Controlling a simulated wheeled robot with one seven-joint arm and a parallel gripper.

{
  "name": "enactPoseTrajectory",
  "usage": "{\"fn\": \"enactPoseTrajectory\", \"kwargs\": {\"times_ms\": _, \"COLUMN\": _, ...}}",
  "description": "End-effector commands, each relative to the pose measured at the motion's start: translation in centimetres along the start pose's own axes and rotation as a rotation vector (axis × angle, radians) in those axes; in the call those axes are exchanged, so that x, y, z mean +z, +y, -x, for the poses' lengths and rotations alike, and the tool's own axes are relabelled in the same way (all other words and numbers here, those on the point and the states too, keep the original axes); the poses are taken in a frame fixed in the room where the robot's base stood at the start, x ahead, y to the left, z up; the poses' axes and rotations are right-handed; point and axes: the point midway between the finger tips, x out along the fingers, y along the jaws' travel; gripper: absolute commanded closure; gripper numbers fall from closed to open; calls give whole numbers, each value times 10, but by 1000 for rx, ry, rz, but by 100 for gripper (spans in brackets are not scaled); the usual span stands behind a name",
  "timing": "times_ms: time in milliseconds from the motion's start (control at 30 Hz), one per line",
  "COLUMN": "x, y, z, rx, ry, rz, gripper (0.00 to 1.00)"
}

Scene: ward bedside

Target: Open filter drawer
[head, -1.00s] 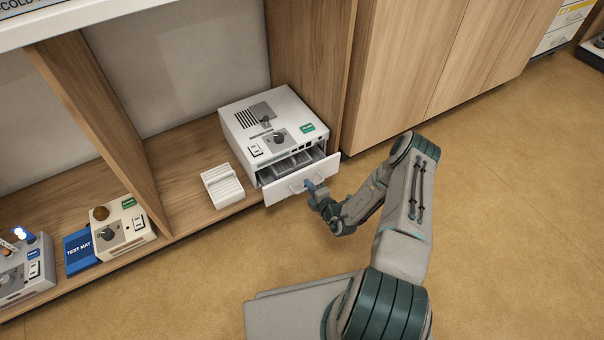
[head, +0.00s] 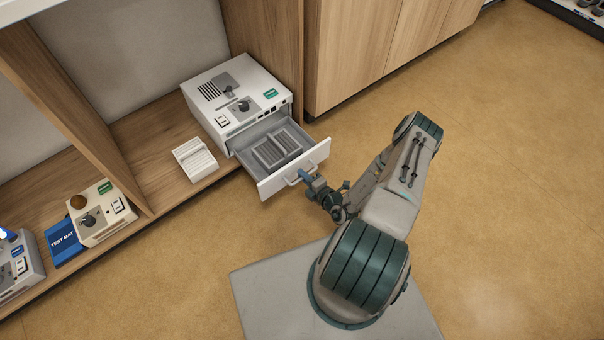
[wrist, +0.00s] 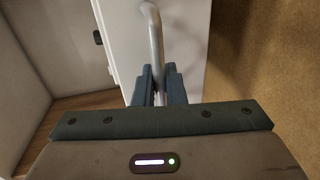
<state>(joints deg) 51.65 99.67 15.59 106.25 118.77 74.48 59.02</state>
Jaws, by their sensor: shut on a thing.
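The filter drawer (head: 262,183) is pulled well out of the front of a white machine (head: 215,82) on the low wooden shelf. Dark grey ribbed filters (head: 276,148) lie inside the drawer. My gripper (head: 306,178) is at the drawer front, shut on its bar handle (head: 291,181). In the wrist view, the blue fingers of my gripper (wrist: 158,88) close on both sides of the grey handle (wrist: 153,35). The white drawer front (wrist: 124,38) lies beyond them.
A white ribbed block (head: 195,160) stands on the shelf left of the machine. Past a wooden divider are a beige device (head: 101,215) and a blue test mat (head: 64,243). Wooden cabinet doors (head: 365,45) stand to the right. The floor (head: 500,170) on the right is clear.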

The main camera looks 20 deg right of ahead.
Motion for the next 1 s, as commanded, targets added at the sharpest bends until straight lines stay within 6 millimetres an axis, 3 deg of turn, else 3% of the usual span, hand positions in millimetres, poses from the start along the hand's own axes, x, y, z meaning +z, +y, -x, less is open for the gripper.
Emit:
{"fn": "enactPoseTrajectory", "kwargs": {"times_ms": 233, "x": 0, "y": 0, "z": 0, "rx": 1, "ry": 1, "rz": 1, "gripper": 100}}
{"fn": "enactPoseTrajectory", "kwargs": {"times_ms": 267, "x": 0, "y": 0, "z": 0, "rx": 1, "ry": 1, "rz": 1, "gripper": 81}}
{"fn": "enactPoseTrajectory", "kwargs": {"times_ms": 300, "x": 0, "y": 0, "z": 0, "rx": 1, "ry": 1, "rz": 1, "gripper": 75}}
{"fn": "enactPoseTrajectory", "kwargs": {"times_ms": 633, "x": 0, "y": 4, "z": 0, "rx": 0, "ry": 0, "rz": 0, "gripper": 75}}
{"fn": "enactPoseTrajectory", "kwargs": {"times_ms": 833, "x": 1, "y": 35, "z": 7, "rx": 2, "ry": -1, "rz": -1, "gripper": 75}}
{"fn": "enactPoseTrajectory", "kwargs": {"times_ms": 867, "x": 1, "y": 42, "z": 8, "rx": 4, "ry": -1, "rz": 0, "gripper": 70}}
{"fn": "enactPoseTrajectory", "kwargs": {"times_ms": 933, "x": 8, "y": 52, "z": 18, "rx": 6, "ry": -4, "rz": 2, "gripper": 42}}
{"fn": "enactPoseTrajectory", "kwargs": {"times_ms": 1000, "x": 17, "y": 58, "z": 34, "rx": 8, "ry": -7, "rz": 1, "gripper": 25}}
